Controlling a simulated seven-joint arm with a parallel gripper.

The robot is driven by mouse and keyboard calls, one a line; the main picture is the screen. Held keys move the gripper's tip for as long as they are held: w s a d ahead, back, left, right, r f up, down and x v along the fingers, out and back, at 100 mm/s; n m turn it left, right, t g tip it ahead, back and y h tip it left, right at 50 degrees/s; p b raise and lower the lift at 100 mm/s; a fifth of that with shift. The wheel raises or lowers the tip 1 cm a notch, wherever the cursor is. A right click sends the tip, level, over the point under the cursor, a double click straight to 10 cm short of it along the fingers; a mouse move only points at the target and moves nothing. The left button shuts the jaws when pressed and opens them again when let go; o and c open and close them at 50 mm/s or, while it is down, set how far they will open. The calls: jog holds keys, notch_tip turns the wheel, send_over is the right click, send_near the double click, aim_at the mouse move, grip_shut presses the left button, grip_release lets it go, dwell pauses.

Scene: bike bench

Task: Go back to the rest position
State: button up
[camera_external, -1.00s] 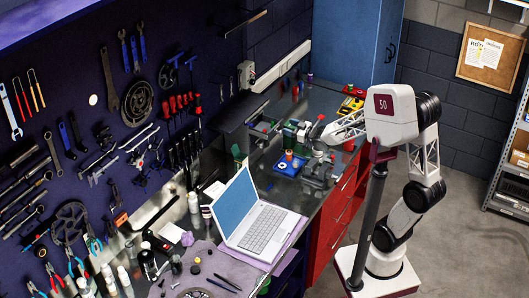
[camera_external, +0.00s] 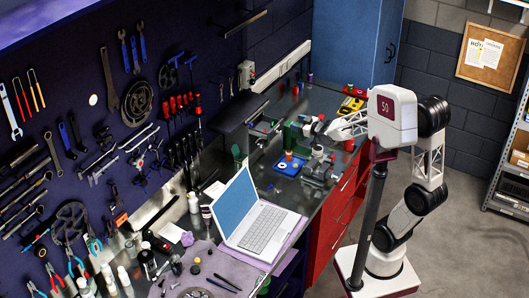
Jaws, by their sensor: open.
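My gripper (camera_external: 315,126) is above the far part of the bench, beside the green vise area. It is small in this view, and its fingers are hard to make out, but the jaws look apart and I see nothing held. A blue tray (camera_external: 289,165) with an orange-topped item lies on the bench below and to the left of it. A grey metal vise (camera_external: 318,170) stands to the right of the tray.
An open laptop (camera_external: 254,217) stands on the near part of the bench. A tool wall (camera_external: 120,120) runs along the left. A yellow-and-red case (camera_external: 350,104) lies at the far right bench end, before a blue cabinet (camera_external: 355,45). A red drawer unit (camera_external: 335,215) is below.

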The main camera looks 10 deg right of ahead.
jog(key=s+d+f+m+g+h, duration=0.1)
jog(key=s+d+m+g+h, duration=0.25)
jog(key=d, duration=0.65)
jog(key=s+d+f+m+h, duration=0.1)
jog(key=s+d+m+h, duration=0.2)
jog(key=s+d+h, duration=0.5)
jog(key=s+d+f+m+g, duration=0.1)
jog(key=s+d+m+g, duration=0.1)
jog(key=s+d, duration=0.3)
jog(key=s+d+f+m+g+y, duration=0.1)
jog(key=s+d+g, duration=0.4)
jog(key=s, duration=0.6)
jog(key=shift+d+m, duration=0.15)
jog(key=shift+m, duration=0.3)
